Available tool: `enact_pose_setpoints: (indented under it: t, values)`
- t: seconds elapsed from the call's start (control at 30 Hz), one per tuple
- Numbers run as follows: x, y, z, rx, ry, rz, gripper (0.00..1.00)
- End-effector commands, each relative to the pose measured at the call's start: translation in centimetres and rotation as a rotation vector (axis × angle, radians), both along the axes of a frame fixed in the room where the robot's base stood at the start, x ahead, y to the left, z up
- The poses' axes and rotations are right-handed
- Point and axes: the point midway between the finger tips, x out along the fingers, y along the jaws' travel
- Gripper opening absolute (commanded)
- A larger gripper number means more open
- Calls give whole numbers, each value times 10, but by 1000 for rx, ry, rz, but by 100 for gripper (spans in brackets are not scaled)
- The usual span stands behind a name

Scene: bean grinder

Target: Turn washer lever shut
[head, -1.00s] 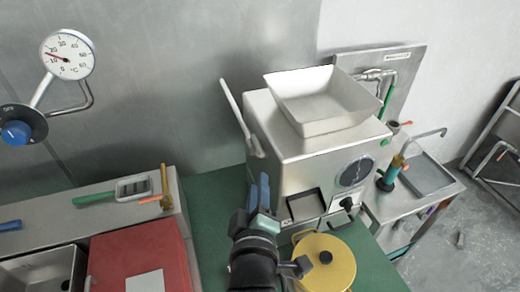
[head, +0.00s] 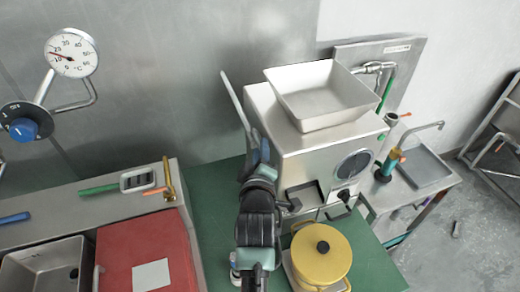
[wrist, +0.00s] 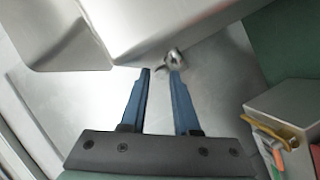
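A long, pale lever (head: 234,98) slants up along the left side of the steel grinder (head: 290,150) in the head view. Its lower end is hidden behind my gripper (head: 257,143). I cannot tell for certain that this is the washer lever. In the wrist view, my gripper (wrist: 161,72) has two blue fingers standing apart. A small shiny metal fitting (wrist: 173,57) lies just beyond the tips, nearer the right finger. It may be the lever's lower end. Contact cannot be made out, and nothing is clearly held.
A white hopper (head: 320,95) tops the grinder. A yellow pot (head: 325,262) stands in front of it on the green table (head: 212,190). A red box (head: 125,260) and a sink (head: 40,270) are at left. A dial (head: 25,128) is on the wall.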

Motion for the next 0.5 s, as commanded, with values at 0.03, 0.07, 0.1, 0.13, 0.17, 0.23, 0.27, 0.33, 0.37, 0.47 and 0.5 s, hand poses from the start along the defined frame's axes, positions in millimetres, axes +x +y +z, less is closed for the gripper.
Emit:
enact_pose_setpoints:
  t: [0.03, 0.07, 0.1, 0.13, 0.17, 0.23, 0.27, 0.33, 0.37, 0.47, 0.5]
  values:
    - [0, 0, 0, 0, 0, 0, 30]
    - [0, 0, 0, 0, 0, 0, 30]
    - [0, 0, 0, 0, 0, 0, 30]
    - [0, 0, 0, 0, -1, -1, 30]
    - [0, 0, 0, 0, 0, 0, 30]
    - [0, 0, 0, 0, 0, 0, 21]
    - [0, 0, 0, 0, 0, 0, 15]
    - [0, 0, 0, 0, 0, 0, 3]
    - [0, 0, 0, 0, 0, 0, 0]
    - [0, 0, 0, 0, 0, 0, 0]
    - [0, 0, 0, 0, 0, 0, 0]
